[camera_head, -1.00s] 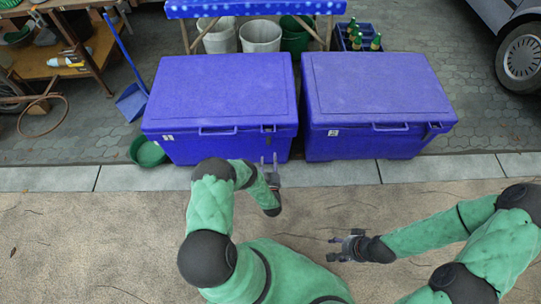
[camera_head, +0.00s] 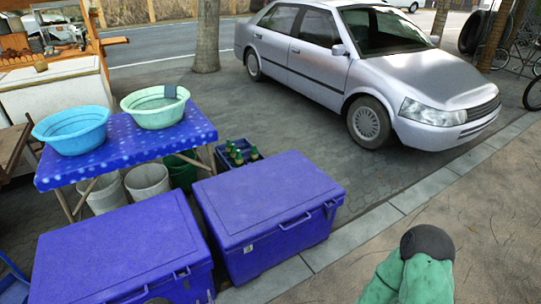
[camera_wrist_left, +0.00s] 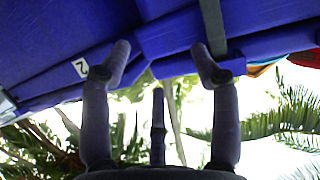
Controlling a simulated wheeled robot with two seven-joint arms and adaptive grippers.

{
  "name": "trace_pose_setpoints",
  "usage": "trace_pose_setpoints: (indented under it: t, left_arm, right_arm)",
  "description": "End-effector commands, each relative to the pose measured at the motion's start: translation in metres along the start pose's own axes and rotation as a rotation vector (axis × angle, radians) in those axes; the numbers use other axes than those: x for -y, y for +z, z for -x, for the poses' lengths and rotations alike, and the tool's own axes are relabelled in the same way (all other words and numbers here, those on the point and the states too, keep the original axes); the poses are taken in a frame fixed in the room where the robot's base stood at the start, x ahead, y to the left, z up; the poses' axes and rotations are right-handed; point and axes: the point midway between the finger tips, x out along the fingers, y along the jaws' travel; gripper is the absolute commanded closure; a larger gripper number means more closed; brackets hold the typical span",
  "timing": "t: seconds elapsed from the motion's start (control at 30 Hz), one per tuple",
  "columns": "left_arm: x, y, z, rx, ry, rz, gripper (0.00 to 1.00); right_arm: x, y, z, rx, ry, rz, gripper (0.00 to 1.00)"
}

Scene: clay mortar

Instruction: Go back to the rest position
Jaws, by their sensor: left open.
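A blue cooler box with a white label marked 2 (camera_wrist_left: 80,67) fills the top of that upside-down view, close beyond the fingertips. I cannot tell whether they touch. In the head view, a green arm part of mine with a dark joint shows at the bottom right, and a dark bit of my arm shows at the bottom edge in front of the left cooler. My right gripper is out of view.
Two blue coolers, the left one (camera_head: 120,250) and the right one (camera_head: 268,205), stand side by side. Behind them are a blue table (camera_head: 130,138) with two basins, buckets below, and a bottle crate (camera_head: 238,152). A silver car (camera_head: 370,65) is parked behind. Pavement at right is clear.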

Motion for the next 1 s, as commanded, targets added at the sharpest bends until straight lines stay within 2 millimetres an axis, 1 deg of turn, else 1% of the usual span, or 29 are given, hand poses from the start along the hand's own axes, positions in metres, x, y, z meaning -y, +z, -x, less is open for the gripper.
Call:
trace_pose_setpoints:
  t: [0.03,0.17,0.27,0.37,0.4,0.47,0.5,0.57,0.6,0.67,0.7,0.77,0.8,0.9,1.0]
  left_arm:
    - [-0.011,-0.007,0.004,0.066,0.032,0.009,0.38]
    - [-0.036,-0.010,0.024,0.247,0.103,0.029,0.38]
    - [-0.052,-0.014,0.048,0.386,0.152,0.038,0.38]
    - [-0.066,-0.021,0.079,0.526,0.196,0.044,0.38]
    - [-0.071,-0.024,0.094,0.584,0.213,0.045,0.38]
    - [-0.078,-0.029,0.118,0.670,0.235,0.045,0.38]
    - [-0.081,-0.033,0.135,0.726,0.250,0.043,0.38]
    - [-0.085,-0.040,0.163,0.812,0.269,0.040,0.38]
    - [-0.087,-0.045,0.183,0.871,0.281,0.037,0.38]
    - [-0.089,-0.053,0.215,0.957,0.297,0.029,0.38]
    - [-0.089,-0.058,0.236,1.012,0.306,0.024,0.38]
    - [-0.088,-0.067,0.266,1.090,0.316,0.016,0.38]
    - [-0.087,-0.072,0.285,1.137,0.322,0.009,0.38]
    - [-0.083,-0.083,0.325,1.233,0.330,-0.004,0.38]
    - [-0.079,-0.090,0.351,1.296,0.334,-0.015,0.38]
  right_arm:
    - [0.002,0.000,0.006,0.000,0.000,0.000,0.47]
    - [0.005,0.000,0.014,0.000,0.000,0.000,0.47]
    - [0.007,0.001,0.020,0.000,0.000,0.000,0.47]
    - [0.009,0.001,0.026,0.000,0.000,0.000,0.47]
    - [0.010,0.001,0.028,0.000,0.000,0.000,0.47]
    - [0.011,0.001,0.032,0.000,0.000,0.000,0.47]
    - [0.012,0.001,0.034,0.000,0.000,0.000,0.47]
    - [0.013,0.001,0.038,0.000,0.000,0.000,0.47]
    - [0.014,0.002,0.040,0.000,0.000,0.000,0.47]
    - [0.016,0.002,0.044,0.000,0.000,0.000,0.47]
    - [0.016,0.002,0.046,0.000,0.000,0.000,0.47]
    - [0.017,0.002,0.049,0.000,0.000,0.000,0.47]
    - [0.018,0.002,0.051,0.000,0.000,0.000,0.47]
    - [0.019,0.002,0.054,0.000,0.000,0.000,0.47]
    - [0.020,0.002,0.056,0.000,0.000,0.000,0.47]
